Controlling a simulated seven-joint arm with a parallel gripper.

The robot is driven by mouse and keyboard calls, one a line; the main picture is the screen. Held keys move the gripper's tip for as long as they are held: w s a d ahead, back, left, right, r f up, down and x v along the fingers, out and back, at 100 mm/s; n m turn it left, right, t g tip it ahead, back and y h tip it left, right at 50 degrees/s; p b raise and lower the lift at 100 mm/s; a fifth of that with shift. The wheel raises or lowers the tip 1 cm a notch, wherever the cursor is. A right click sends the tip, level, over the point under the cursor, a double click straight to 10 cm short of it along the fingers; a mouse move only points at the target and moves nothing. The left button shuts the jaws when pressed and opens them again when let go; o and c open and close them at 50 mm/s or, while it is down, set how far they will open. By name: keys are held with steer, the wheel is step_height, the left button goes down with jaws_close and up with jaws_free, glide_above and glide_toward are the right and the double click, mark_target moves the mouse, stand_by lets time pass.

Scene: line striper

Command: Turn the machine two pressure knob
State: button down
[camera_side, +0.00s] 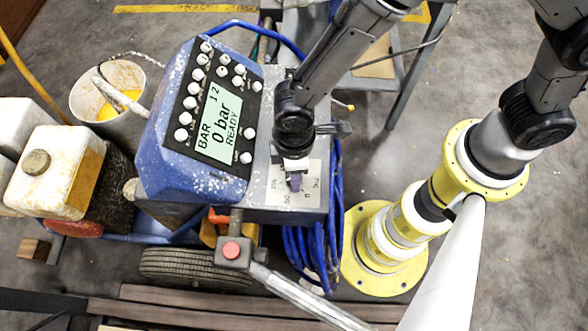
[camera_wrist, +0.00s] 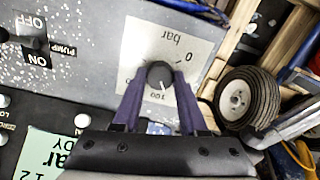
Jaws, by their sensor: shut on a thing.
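The pressure knob (camera_wrist: 160,75) is a small black dial with a white mark. It sits on a white scale plate (camera_wrist: 144,42) marked "bar", with 0 and 100 readable, in the wrist view. My gripper (camera_wrist: 157,88) has its two purple fingers on either side of the knob, shut on it. In the side view my gripper (camera_side: 295,181) reaches down to the scale plate (camera_side: 309,186) on the grey panel beside the display; the knob is hidden there behind the fingers. The display (camera_side: 219,122) reads "1 2", "0 bar" and "READY".
A pump switch (camera_wrist: 34,38) with OFF and ON labels is on the same panel. A bucket (camera_side: 108,90) and a jug (camera_side: 55,172) stand left.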

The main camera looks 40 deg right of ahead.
steer(key=n, duration=0.4)
steer(key=shift+r+n, duration=0.1)
steer(key=shift+n, duration=0.2)
steer(key=n, duration=0.5)
steer(key=shift+n, duration=0.3)
steer(key=n, duration=1)
steer(key=shift+c, duration=2.2)
jaws_free()
